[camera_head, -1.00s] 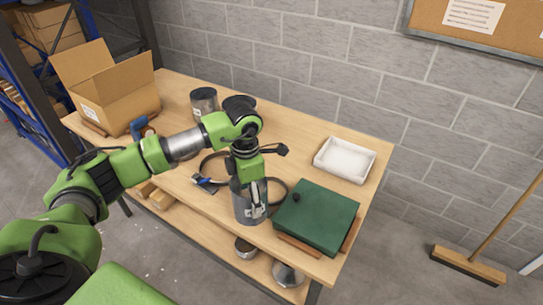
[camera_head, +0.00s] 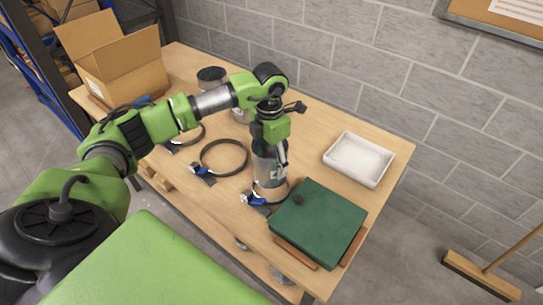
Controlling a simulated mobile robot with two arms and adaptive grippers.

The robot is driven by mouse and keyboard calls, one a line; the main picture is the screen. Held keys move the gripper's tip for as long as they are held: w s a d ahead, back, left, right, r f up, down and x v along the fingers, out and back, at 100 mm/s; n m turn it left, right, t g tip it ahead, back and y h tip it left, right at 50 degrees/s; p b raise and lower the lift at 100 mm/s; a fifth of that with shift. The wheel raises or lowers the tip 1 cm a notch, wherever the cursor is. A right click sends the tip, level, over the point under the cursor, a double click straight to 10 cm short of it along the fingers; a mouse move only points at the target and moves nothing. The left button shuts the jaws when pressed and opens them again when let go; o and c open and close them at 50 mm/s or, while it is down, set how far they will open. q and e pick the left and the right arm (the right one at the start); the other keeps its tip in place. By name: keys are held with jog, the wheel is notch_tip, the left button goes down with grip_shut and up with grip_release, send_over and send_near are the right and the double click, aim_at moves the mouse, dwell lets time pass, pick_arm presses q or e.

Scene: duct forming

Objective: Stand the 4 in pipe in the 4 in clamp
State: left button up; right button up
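A grey metal pipe (camera_head: 267,172) with a pale label hangs upright below my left gripper (camera_head: 279,155). The gripper points down and is shut on its upper part; the fingers are partly hidden. A hose clamp with a blue handle (camera_head: 257,199) lies at the pipe's foot, beside the green case. Its dark band shows on the right of the pipe; I cannot tell whether the pipe's bottom is inside it or above it. A larger ring clamp (camera_head: 224,142) lies open to the left, and another (camera_head: 202,133) is partly behind my arm. My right gripper is not in view.
A green case (camera_head: 318,225) is close on the pipe's right. A white tray (camera_head: 358,159) stands behind it. Grey cylinders (camera_head: 212,78) stand at the back, partly behind my arm. A cardboard box (camera_head: 125,75) is at the far left. The table between tray and cylinders is clear.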

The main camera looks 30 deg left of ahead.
pick_arm(q)
jog(key=f+b, duration=0.1)
jog(key=f, duration=0.1)
jog(key=f+b, duration=0.1)
jog(key=f, duration=0.1)
jog(key=f+b, duration=0.2)
jog(key=shift+w+f, duration=0.25)
jog(key=shift+f+b, duration=0.5)
jog(key=shift+f, duration=0.05)
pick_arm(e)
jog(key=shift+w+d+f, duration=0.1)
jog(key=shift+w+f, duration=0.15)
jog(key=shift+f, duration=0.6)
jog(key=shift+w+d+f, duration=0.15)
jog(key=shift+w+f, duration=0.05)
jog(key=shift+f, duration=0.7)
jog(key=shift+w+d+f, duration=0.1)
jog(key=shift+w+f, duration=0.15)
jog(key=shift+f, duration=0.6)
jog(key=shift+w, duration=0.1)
pick_arm(q)
jog(key=o, duration=1.3)
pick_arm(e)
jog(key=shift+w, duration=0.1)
